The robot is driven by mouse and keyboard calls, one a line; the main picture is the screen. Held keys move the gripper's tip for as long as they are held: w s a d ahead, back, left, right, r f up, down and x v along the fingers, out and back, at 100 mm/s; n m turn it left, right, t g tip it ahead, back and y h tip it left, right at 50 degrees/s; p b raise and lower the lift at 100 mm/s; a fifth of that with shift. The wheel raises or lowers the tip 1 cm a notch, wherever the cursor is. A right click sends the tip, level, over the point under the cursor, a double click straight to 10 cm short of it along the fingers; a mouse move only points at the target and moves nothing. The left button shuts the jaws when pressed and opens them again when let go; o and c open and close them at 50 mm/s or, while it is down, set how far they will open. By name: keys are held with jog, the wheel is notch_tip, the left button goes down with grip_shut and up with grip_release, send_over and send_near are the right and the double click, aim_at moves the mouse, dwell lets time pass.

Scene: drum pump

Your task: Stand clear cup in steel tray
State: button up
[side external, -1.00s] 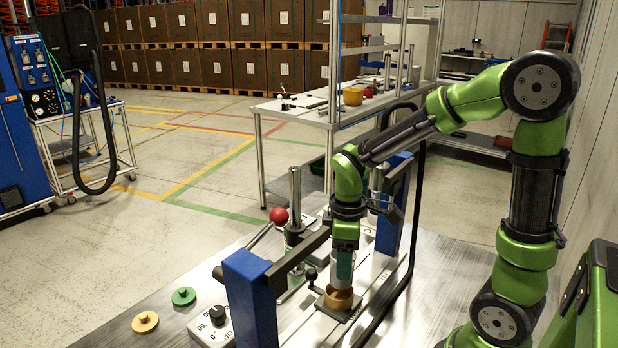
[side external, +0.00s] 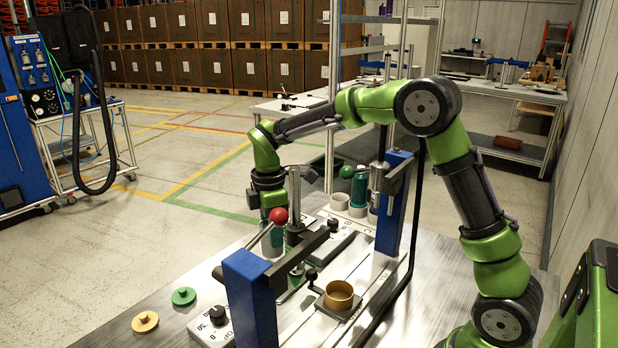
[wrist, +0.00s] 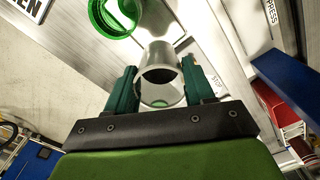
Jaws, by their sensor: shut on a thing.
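My gripper (wrist: 160,88) is shut on the clear cup (wrist: 158,58), with one teal finger on each side of it in the wrist view. The cup's open, see-through rim faces the camera.
A red ball knob (side external: 279,216) and a steel post (side external: 294,205) stand close to my gripper. A blue upright (side external: 249,295) carries a dark crossbar. A brown cup (side external: 339,295) sits in a front fixture. A green ring (wrist: 113,18) lies left of the clear cup.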

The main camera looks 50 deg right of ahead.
notch_tip(320, 180, down, 10)
jog(key=shift+r, duration=0.1)
dwell(0.4)
jog(key=shift+f, duration=0.2)
jog(key=o, duration=1)
jog(key=shift+o, duration=0.2)
jog(key=shift+r, duration=0.15)
notch_tip(320, 180, up, 12)
jog(key=shift+r, duration=0.1)
